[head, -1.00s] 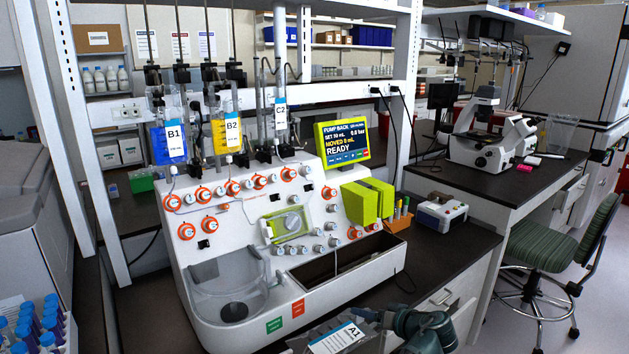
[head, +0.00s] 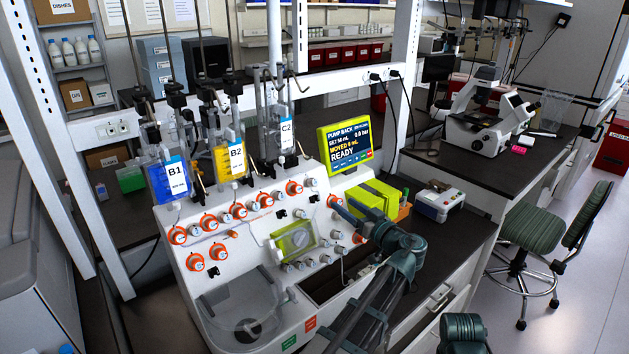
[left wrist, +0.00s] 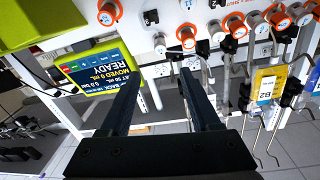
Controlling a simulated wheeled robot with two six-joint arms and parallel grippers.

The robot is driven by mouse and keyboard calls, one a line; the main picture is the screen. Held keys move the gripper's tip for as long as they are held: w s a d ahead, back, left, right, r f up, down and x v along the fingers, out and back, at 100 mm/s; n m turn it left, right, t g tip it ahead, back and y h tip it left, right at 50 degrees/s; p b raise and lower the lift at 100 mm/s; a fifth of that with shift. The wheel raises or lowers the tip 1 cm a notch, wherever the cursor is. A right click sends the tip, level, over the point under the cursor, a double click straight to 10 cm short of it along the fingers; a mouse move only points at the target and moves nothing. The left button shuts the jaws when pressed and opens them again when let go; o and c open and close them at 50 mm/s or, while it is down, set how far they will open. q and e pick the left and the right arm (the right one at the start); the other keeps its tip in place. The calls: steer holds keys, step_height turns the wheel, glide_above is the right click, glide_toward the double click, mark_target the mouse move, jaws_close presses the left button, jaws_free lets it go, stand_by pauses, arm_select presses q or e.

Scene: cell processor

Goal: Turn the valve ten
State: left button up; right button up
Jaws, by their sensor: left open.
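The white cell processor (head: 235,265) has a panel with several round valves with orange rings, among them one at its left (head: 178,235) and one at its upper right (head: 335,201). I cannot read their numbers, so I cannot tell which is valve ten. My left gripper (head: 338,206) reaches in over the panel's right side, close to the upper right valve; contact cannot be told. In the left wrist view my left gripper (left wrist: 160,72) has its two fingers spread with nothing between them. An orange valve (left wrist: 187,36) shows beyond the fingertips.
The pump screen (head: 346,145) reads READY and stands just behind my left gripper. Bags B1 (head: 172,185) and B2 (head: 228,165) hang at the back left. A yellow-green block (head: 378,197) sits beside the gripper. A green chair (head: 540,228) stands at right.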

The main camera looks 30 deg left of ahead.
mark_target(315, 184)
arm_select(q)
steer(key=x, duration=1.3)
steer(key=shift+w+a, duration=0.25)
jaws_close()
